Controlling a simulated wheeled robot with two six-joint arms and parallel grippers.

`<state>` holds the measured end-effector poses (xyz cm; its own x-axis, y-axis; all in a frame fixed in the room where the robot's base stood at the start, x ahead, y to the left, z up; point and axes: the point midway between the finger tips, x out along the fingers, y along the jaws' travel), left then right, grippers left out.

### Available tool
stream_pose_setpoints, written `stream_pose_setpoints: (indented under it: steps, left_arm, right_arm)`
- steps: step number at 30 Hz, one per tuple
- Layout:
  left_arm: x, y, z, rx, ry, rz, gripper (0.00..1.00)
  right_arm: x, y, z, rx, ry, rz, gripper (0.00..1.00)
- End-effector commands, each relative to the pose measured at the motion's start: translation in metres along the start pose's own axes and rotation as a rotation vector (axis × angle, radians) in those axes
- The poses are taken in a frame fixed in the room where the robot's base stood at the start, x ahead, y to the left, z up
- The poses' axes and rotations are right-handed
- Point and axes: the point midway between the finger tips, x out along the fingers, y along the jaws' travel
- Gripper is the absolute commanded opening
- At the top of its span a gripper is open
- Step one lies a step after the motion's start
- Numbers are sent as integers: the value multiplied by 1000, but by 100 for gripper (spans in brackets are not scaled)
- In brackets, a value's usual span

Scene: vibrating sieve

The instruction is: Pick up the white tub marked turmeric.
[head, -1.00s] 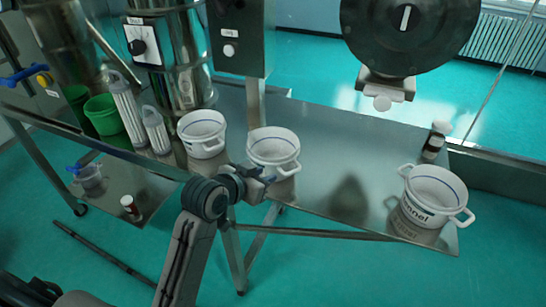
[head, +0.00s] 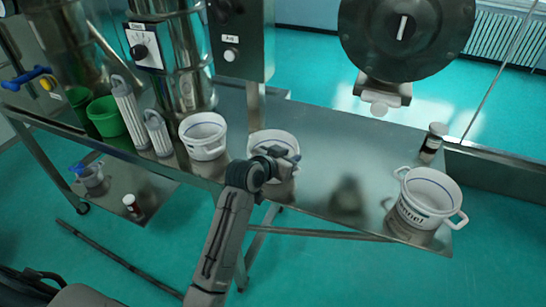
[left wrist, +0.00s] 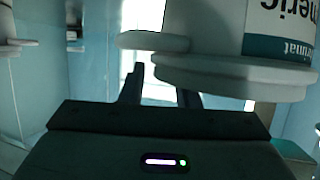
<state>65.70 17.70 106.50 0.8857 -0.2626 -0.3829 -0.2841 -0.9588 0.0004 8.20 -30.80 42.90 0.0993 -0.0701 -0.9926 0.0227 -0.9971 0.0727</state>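The middle white tub (head: 272,138) stands upright on the steel table, partly hidden by my left gripper (head: 288,158). The gripper is at its near side, close to the rim. In the left wrist view, the white tub (left wrist: 222,40) appears upside down, with label letters ending in "meric" and a teal band. Its rim and a handle lie just beyond the fingers of my left gripper (left wrist: 160,92). The fingers stand apart with a gap between them, and I see nothing clamped there. My right gripper is not in view.
Another white tub (head: 203,136) stands to the left and a labelled one (head: 428,196) to the right. A dark-labelled jar (head: 433,138) is at the back right. Green containers (head: 106,117) and clear cylinders stand at left. The steel table (head: 335,150) is clear between the middle and right tubs.

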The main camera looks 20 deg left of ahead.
Motion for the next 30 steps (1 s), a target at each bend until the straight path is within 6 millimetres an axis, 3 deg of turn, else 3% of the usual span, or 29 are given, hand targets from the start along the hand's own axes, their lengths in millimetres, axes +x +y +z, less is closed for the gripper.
stream_pose_setpoints:
  steps: [8, 13, 30]
  left_arm:
    - [4, 0, 1, 1, 0, 0, 29]
    - [4, 0, 1, 1, 0, 0, 0]
    - [4, 0, 1, 0, -2, 0, 0]
  right_arm:
    - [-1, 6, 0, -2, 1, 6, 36]
    - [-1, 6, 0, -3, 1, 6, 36]
    - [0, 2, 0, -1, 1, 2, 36]
